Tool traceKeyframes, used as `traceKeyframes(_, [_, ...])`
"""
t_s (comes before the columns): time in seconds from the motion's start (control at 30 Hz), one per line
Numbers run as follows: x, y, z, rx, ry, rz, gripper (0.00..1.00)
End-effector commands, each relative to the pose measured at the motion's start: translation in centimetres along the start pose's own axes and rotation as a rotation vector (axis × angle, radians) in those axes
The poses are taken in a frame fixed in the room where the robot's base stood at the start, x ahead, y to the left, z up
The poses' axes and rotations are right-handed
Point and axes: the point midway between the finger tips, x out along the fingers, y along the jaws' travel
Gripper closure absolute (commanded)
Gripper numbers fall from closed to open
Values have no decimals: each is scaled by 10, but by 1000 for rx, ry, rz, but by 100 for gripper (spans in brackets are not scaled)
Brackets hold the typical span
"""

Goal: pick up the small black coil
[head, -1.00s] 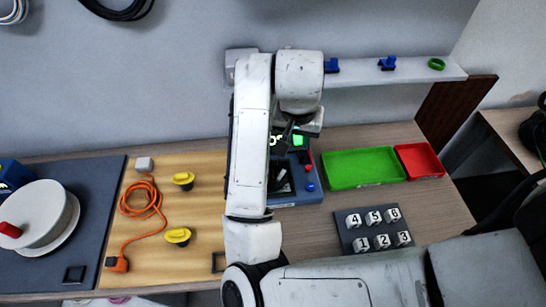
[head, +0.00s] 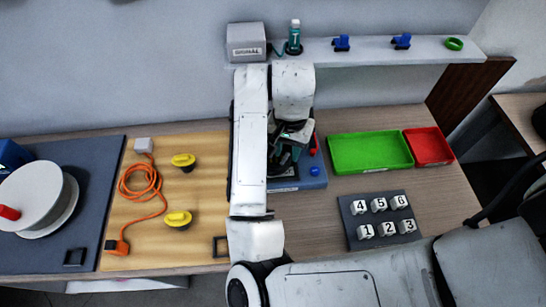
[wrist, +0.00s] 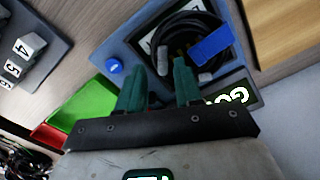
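The small black coil (wrist: 180,44) is a looped black cable with grey plug ends and a blue tag (wrist: 211,45). In the wrist view it lies on the blue device (wrist: 125,47), beyond my fingertips. In the head view my gripper (head: 287,150) is over the blue device (head: 300,182), and my arm and gripper hide most of the coil there. Whether the fingers touch the coil cannot be told.
A green tray (head: 370,152) and a red tray (head: 428,146) stand right of the device. A numbered block pad (head: 380,220) is in front of them. An orange cable (head: 140,180) and yellow knobs lie on the wooden board at left. A shelf (head: 375,50) runs behind.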

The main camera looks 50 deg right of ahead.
Motion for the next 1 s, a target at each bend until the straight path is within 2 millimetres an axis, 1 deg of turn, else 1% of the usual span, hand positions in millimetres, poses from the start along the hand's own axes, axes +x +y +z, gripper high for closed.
traceKeyframes(0.03, [9,1,-1,-4,2,5,65])
traceKeyframes(0.1, [18,1,-2,-4,2,5,65])
traceKeyframes(0.3, [36,-1,-1,-3,0,0,65])
traceKeyframes(0.57, [39,-1,-1,-1,0,0,65])
traceKeyframes(0.93, [39,-1,-1,-1,0,0,100])
traceKeyframes(1.0, [39,-1,-1,-1,0,0,100])
